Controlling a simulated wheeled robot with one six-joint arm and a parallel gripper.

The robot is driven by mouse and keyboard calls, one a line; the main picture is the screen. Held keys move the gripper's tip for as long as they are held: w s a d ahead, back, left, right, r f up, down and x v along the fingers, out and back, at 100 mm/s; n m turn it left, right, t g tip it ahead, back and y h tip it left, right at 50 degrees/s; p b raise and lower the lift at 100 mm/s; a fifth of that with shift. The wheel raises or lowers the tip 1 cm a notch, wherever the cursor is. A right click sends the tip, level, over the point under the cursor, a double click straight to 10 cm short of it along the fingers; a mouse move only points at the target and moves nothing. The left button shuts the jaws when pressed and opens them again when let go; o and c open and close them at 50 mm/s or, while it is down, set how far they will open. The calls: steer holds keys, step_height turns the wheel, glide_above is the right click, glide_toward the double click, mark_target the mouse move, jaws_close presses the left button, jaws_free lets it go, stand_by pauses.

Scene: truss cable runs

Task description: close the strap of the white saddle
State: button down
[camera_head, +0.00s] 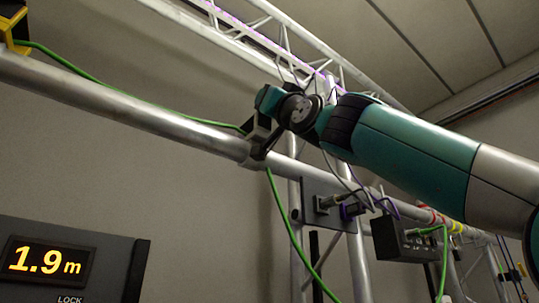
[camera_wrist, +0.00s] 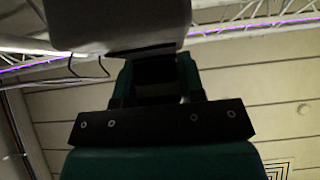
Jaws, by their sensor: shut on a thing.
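My gripper (camera_head: 262,138) is at the silver tube (camera_head: 150,112), at a saddle clamp there. It is shut on a part that looks like the saddle's strap, mostly hidden by the jaws. In the wrist view my gripper (camera_wrist: 155,80) has a dark piece between its fingers. A pale, rounded block fills the top of that view, just beyond the fingertips; I cannot tell whether it is the white saddle or the tube. The green cable (camera_head: 105,84) runs along the tube to this clamp and hangs down below it. Whether the strap is closed cannot be seen.
A yellow saddle (camera_head: 20,32) holds the green cable at the far left. Right of my gripper hang a connector plate (camera_head: 312,200) and a black box (camera_head: 392,240) with cables. A display panel (camera_head: 60,262) reads 1.9 m. Truss beams run above and behind.

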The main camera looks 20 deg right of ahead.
steer(key=c, duration=1)
jaws_free()
steer(key=shift+s+d+r, duration=0.15)
steer(key=shift+s, duration=0.2)
steer(key=shift+c, duration=0.2)
steer(key=o, duration=0.3)
steer(key=shift+s+d, duration=0.1)
steer(key=shift+s, duration=0.15)
steer(key=shift+w, duration=0.25)
steer(key=shift+s+f, duration=0.1)
steer(key=shift+f, duration=0.1)
steer(key=shift+b+v, duration=5.35)
steer(key=shift+v, duration=3.2)
